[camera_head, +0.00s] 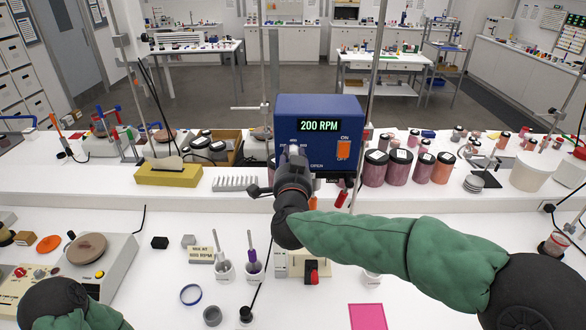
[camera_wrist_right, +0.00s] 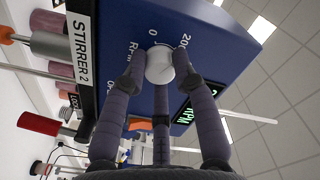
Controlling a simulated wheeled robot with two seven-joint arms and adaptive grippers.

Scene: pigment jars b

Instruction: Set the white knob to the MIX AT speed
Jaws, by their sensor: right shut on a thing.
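The blue stirrer box (camera_head: 318,108) stands on the raised bench shelf, its display (camera_head: 319,126) lit with 200 RPM. The white knob (camera_wrist_right: 159,65) is on its front face, with 0 and 200 printed near it in the right wrist view. My right gripper (camera_head: 291,160) is shut on the knob; its fingers (camera_wrist_right: 160,75) close around it from both sides and below. In the head view, the gripper hides most of the knob. A MIX AT card (camera_head: 201,254) on the lower bench seems to read 600 RPM.
An orange ON switch (camera_head: 343,150) is right of the knob. Dark-lidded pigment jars (camera_head: 374,168) stand to the right of the stirrer. A yellow tissue box (camera_head: 168,172) is to the left. Metal rods rise close to the box. A pink sheet (camera_head: 367,316) lies on the lower bench.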

